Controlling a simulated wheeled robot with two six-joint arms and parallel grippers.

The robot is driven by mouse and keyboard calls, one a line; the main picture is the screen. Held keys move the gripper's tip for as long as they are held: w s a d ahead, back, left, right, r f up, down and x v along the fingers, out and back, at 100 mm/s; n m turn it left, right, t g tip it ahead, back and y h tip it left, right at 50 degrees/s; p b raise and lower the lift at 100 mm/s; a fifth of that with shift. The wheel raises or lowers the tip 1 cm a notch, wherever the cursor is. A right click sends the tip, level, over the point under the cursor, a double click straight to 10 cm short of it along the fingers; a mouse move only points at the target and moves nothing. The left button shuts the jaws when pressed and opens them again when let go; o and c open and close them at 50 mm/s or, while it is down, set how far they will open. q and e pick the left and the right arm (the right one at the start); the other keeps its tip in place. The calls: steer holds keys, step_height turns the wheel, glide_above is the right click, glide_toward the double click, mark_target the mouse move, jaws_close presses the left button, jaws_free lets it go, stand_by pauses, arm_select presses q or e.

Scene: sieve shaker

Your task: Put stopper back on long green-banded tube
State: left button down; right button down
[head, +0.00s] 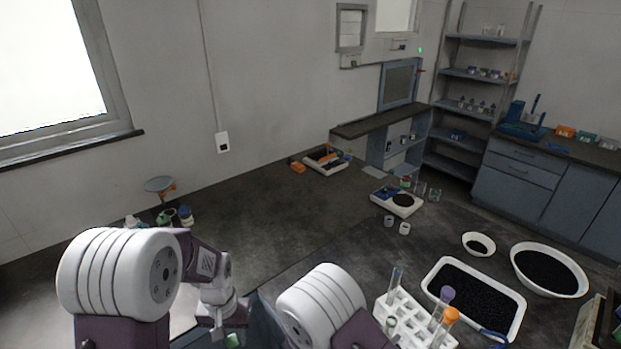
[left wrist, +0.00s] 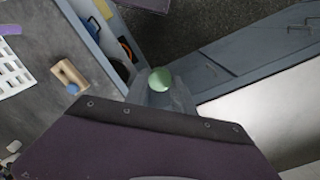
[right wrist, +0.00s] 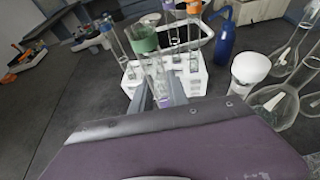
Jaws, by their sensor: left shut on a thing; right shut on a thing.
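My left gripper (left wrist: 160,97) is shut on a small round green stopper (left wrist: 160,79), which sits at its fingertips. In the head view my left gripper (head: 222,318) is low, left of centre, with a bit of green at the bottom edge. My right gripper (right wrist: 160,92) is shut on a clear glass tube with a green band (right wrist: 143,40). The tube stands tilted at the fingertips, with the rack behind it. I cannot make out its full length. In the head view my right arm hides the right gripper and this tube. Stopper and tube do not show together in any view.
A white rack (head: 409,326) holds several tubes, with purple and orange tops among them. Right of it stand a white tray (head: 516,300) of black grains and a blue bottle (right wrist: 224,40).

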stand_by(0.4)
steer(key=s+a+r+n+t+y, duration=0.1)
steer(key=a+r+n+t+y, duration=0.2)
steer(key=a+r, duration=0.7)
steer(key=shift+s+a+n+t+y, duration=0.2)
steer(key=shift+s+n+t+y, duration=0.25)
steer(key=shift+n, duration=0.35)
arm_select(q)
steer(key=shift+s, duration=0.15)
arm_select(e)
steer(key=shift+w, duration=0.1)
